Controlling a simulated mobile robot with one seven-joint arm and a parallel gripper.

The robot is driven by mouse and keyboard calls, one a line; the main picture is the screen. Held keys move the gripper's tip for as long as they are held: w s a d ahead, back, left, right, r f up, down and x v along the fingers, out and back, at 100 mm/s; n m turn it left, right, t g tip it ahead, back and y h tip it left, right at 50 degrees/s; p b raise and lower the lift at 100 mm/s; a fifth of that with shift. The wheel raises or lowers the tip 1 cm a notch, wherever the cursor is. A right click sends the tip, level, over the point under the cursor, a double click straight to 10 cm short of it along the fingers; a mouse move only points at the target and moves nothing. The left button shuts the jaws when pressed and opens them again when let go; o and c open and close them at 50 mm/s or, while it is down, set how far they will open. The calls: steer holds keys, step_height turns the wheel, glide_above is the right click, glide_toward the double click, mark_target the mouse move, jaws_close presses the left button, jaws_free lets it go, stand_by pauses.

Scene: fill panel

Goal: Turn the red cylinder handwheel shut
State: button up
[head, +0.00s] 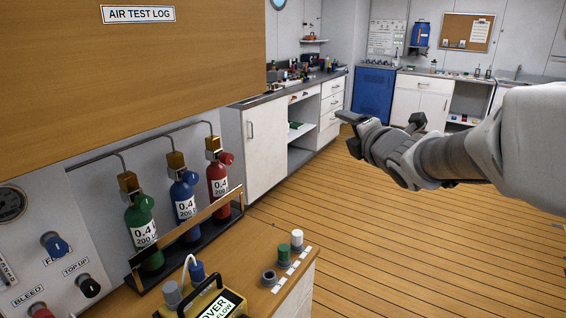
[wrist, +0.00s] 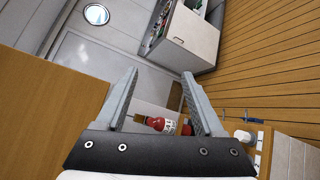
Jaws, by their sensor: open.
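The red cylinder (head: 217,185) stands at the right end of a row of three in a rack, labelled 0.4. Its red handwheel (head: 226,158) sticks out to the right of the brass valve (head: 212,144). My gripper (head: 383,119) is open and empty in the air, well to the right of the red cylinder and apart from it. In the wrist view my gripper (wrist: 158,76) is spread wide, and the red cylinder (wrist: 158,123) shows beyond and between the fingers. Part of the handwheel (wrist: 186,129) shows by the right finger. Its turn position cannot be told.
A green cylinder (head: 139,222) and a blue cylinder (head: 184,205) stand left of the red one. A wooden rail (head: 205,216) crosses their front. A wooden panel (head: 130,75) overhangs above. Capped posts (head: 297,240) and a yellow meter (head: 196,305) sit on the bench. Open floor lies right.

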steer(key=w+a+f+n+g+y+b, duration=0.1)
steer(key=w+a+f+n+y+b, duration=0.2)
steer(key=a+f+n+y, duration=0.5)
steer(key=n+g+y+b, duration=0.3)
steer(key=n+g, duration=0.2)
steer(key=n, duration=0.7)
glide_toward(230, 159)
steer(key=x, duration=0.9)
steer(key=shift+a+b, duration=0.2)
steer(key=shift+b, duration=0.15)
steer(key=shift+c, duration=0.3)
